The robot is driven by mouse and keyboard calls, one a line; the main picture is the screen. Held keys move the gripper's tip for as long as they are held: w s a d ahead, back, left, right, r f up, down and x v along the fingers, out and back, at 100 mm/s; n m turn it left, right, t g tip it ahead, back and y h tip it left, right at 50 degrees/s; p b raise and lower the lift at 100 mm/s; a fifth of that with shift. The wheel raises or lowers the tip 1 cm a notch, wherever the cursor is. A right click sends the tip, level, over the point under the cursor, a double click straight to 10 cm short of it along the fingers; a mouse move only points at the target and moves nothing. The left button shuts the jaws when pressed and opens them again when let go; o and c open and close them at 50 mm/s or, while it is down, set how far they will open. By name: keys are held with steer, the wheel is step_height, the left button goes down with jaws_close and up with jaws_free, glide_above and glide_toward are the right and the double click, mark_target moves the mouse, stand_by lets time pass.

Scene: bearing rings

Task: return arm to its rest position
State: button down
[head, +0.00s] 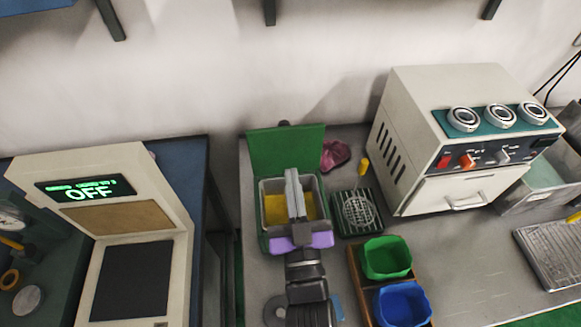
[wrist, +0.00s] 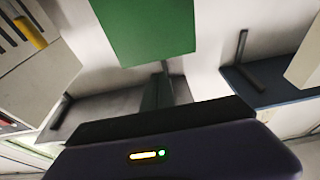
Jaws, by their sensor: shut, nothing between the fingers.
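My gripper (head: 294,190) shows in the head view in front of the green-lidded box (head: 264,240), with its grey fingers pointing up the picture and together. Nothing shows between them. Its purple body and my dark arm links lie below the fingers. The fingers overlap the box's yellow inside in the picture; how high they are above it I cannot tell. In the wrist view the dark edge of my gripper fills the bottom, and its fingertips are not clear there.
The box's raised green lid (head: 287,149) also shows in the wrist view (wrist: 145,28). A green bin (head: 386,257) and a blue bin (head: 402,304) stand right of my arm. A white machine with dials (head: 405,127) stands at the back right. A display reading OFF (head: 86,188) is at left.

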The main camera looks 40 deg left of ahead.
steer(key=s+d, duration=0.3)
steer(key=d, duration=0.1)
steer(key=shift+s+d, duration=0.2)
steer(key=shift+s, duration=0.15)
steer(key=s+d+f+m+t+h, duration=0.1)
steer(key=s+d+m+t+h, duration=0.2)
steer(key=d, duration=1)
steer(key=s+d+m+h, duration=0.2)
steer(key=s+d+h, duration=0.25)
steer(key=d, duration=0.75)
steer(key=s+d+f+m+g+h, duration=0.1)
steer(key=s+d+f+m+h, duration=0.1)
steer(key=s+d+m+h, duration=0.3)
steer(key=s+d+h, duration=0.3)
steer(key=s+d, duration=0.3)
steer(key=d, duration=0.2)
steer(key=shift+d+g, duration=0.3)
steer(key=shift+d, duration=0.1)
